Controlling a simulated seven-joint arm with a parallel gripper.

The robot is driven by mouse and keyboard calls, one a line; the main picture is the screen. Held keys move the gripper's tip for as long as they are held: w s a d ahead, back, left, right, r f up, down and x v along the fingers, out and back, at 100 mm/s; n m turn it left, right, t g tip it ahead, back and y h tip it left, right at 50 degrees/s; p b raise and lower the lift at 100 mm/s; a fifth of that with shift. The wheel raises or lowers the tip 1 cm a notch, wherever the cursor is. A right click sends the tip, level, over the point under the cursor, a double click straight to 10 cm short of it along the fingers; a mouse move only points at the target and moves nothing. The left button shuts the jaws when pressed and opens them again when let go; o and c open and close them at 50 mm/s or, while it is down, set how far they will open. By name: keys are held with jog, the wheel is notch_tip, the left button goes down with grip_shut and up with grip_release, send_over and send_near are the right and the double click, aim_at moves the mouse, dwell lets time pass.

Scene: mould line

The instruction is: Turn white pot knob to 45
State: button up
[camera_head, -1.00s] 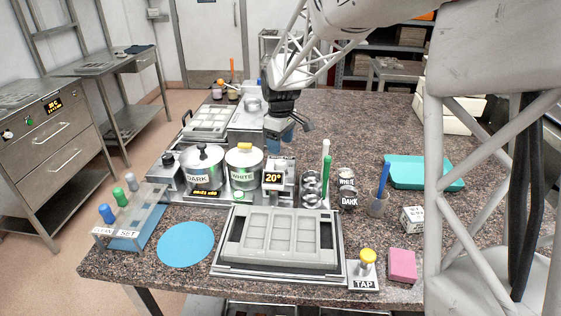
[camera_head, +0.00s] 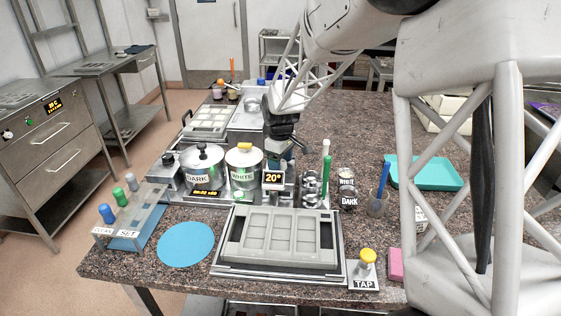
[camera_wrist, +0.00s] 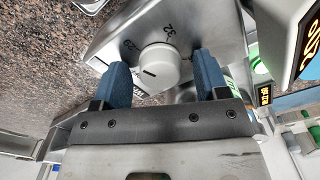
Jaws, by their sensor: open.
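The white pot (camera_head: 243,172) is a steel pot labelled WHITE with a yellow knob on its lid. Right of it a small display (camera_head: 273,178) reads 20°. In the head view my gripper (camera_head: 285,152) is low behind the display, and the control knob is hidden.
The dark pot (camera_head: 202,170) stands left of the white pot. A grey mould (camera_head: 280,240), a blue disc (camera_head: 186,244) and a yellow-topped TAP block (camera_head: 366,268) are in front. Green and blue tools stand at right, near a teal tray (camera_head: 428,173). Granite behind the tray is mostly clear.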

jog(key=shift+c, duration=0.4)
jog(key=c, duration=0.9)
jog(key=shift+o, duration=0.2)
